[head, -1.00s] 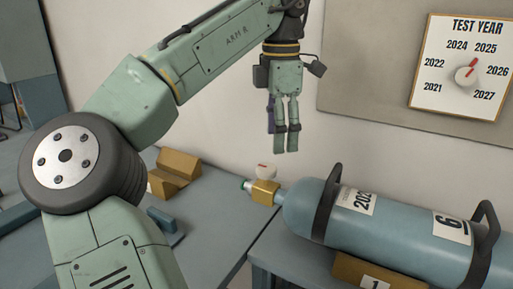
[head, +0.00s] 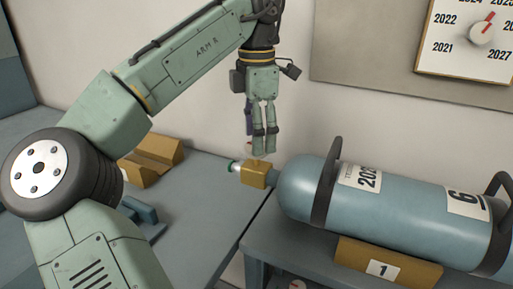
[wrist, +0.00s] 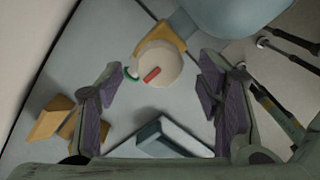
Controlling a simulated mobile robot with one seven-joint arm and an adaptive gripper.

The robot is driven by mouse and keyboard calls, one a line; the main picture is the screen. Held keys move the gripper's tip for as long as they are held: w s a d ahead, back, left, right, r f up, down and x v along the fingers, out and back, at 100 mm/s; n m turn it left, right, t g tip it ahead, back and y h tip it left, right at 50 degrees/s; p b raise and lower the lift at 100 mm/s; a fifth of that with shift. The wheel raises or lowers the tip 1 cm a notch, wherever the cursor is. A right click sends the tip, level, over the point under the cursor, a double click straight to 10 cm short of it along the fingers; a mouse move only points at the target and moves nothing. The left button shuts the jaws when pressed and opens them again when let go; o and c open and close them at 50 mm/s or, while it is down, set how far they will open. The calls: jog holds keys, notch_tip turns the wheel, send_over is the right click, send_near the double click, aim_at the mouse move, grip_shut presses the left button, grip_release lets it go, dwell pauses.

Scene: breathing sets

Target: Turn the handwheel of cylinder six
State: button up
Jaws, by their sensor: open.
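Cylinder six (head: 315,185) is a blue-grey tank lying on its side, labelled 6, with its neck to the left. A brass valve block (head: 254,177) with a green-tipped outlet (head: 233,166) sits on the neck. The handwheel (wrist: 158,64) is a pale round knob with a red mark, on top of the valve; in the head view my fingers mostly hide it. My gripper (head: 264,146) points down just above the valve, open. In the wrist view my gripper (wrist: 160,95) has its purple pads either side of the handwheel, which lies toward the far end of the gap, not gripped.
A saddle block marked 1 (head: 385,268) stands below the cylinder on a grey bench. Black hoops (head: 328,185) ring the cylinder. A brown block (head: 150,162) and a blue-grey bracket (head: 140,210) lie on the left bench. A year dial (head: 470,40) hangs on the wall.

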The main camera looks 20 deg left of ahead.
jog(key=shift+f, duration=1)
jog(key=c, duration=1.2)
jog(key=shift+o, duration=0.2)
jog(key=shift+r+p, duration=0.1)
jog(key=shift+p, duration=0.2)
